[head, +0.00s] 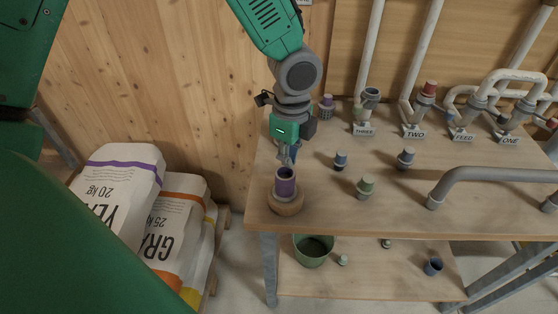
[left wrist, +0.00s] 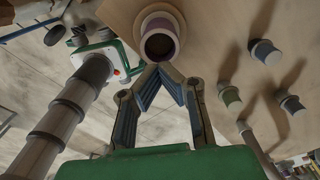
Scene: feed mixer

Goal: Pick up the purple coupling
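The purple coupling (head: 285,188) stands upright in a round wooden base (head: 286,208) near the left front corner of the table. It is a short tube with a grey rim and an open top. My left gripper (head: 287,163) points down just above its rim. In the left wrist view the coupling (left wrist: 161,24) lies just beyond my left fingertips (left wrist: 159,68). The tips come together in a V with nothing visible between them. I cannot tell whether they touch the rim. My right gripper is not in view.
Several small fittings, including a green one (head: 365,187) and blue-topped ones (head: 340,161), stand right of the coupling. A grey pipe (head: 490,174) rises at the right front. Labelled pipes line the back. Sacks (head: 120,185) stand left. A green bucket (head: 312,262) sits on the lower shelf.

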